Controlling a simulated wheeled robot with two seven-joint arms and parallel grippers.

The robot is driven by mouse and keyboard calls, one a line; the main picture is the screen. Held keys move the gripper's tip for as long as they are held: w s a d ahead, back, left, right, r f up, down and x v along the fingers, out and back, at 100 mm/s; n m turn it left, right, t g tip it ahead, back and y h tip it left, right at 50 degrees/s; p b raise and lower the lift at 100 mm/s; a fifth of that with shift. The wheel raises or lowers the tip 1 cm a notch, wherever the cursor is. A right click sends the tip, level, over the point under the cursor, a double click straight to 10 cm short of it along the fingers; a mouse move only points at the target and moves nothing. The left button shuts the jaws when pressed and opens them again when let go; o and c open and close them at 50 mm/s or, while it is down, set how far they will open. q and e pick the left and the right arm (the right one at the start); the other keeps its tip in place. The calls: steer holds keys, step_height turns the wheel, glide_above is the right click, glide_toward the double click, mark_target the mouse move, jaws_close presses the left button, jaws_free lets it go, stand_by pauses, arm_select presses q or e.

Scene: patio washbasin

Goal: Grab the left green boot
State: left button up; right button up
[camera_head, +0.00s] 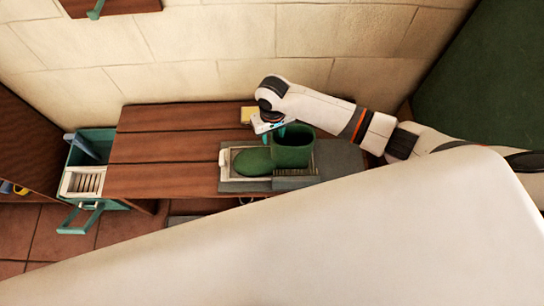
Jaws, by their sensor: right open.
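One green boot (292,149) stands upright on the bench, its shaft to the right and its toe pointing left. No second boot shows. Its foot rests over a pale tray with a dark grey mat and a bristled part under it. My right gripper (273,127) is open, just behind and left of the top of the boot's shaft, pointing down. The fingertips are small and partly hidden, so I cannot tell whether they touch the boot. My left gripper is not in view.
The wooden bench (160,150) is bare on its left half. A yellow block (247,114) lies near the gripper. A teal crate (93,155) stands left of the bench. A stone wall (220,60) rises behind. A large white surface covers the lower right.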

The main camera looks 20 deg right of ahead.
step_height(320, 180, down, 2)
steer(key=shift+f, duration=0.1)
jaws_close()
stand_by(1.5)
